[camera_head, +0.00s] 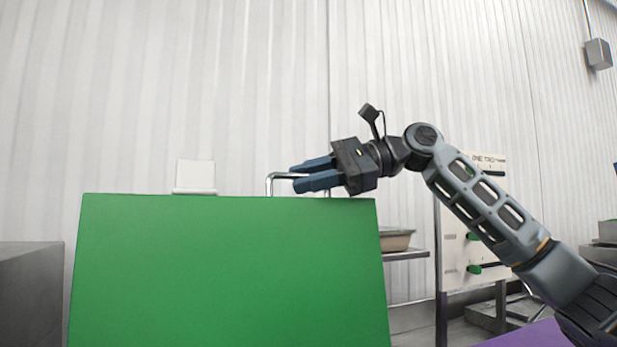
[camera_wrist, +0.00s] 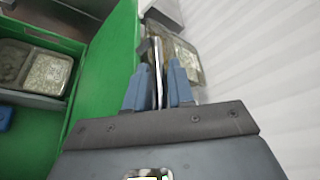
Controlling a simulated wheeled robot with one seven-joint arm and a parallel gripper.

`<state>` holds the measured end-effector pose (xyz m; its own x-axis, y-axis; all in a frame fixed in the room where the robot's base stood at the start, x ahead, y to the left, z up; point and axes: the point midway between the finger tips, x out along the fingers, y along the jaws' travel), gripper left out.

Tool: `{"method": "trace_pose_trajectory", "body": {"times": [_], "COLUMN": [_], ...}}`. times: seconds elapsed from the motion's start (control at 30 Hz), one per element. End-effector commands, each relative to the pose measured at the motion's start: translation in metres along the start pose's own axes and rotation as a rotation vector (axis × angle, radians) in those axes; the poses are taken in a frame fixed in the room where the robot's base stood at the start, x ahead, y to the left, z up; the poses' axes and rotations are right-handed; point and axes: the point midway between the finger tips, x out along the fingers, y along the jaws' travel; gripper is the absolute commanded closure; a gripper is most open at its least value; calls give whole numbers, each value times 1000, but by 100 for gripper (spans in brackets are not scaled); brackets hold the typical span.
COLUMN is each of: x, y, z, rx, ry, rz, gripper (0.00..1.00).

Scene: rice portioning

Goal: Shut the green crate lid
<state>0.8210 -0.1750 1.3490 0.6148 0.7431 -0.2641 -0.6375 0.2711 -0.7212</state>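The green crate lid (camera_head: 230,275) stands raised, its broad face filling the lower left of the head view. A metal bar handle (camera_head: 269,184) sticks up at its top edge. My gripper (camera_head: 310,174) is at this handle, with its two blue fingers on either side of the bar. In the wrist view the handle (camera_wrist: 157,72) runs between the fingertips, with some gap showing, so the fingers look open around it. The lid also shows in the wrist view (camera_wrist: 105,70), left of the fingers. The green crate (camera_wrist: 45,32) is partly visible at the far left.
Inside the crate are containers with pale contents (camera_wrist: 47,72). Another clear container (camera_wrist: 187,60) lies beyond the right finger. In the head view, a white block (camera_head: 195,177) shows above the lid, and a white panel with green knobs (camera_head: 456,262) stands at right.

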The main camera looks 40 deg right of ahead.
Motion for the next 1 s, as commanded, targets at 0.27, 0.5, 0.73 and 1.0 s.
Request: {"method": "trace_pose_trajectory", "body": {"times": [0.27,0.5,0.73,1.0], "x": [0,0,0,1], "y": [0,0,0,-3], "z": [0,0,0,-1], "rx": [0,0,1,-15], "ry": [0,0,0,-2], "rz": [0,0,0,-6], "gripper": [92,100,100,100]}}
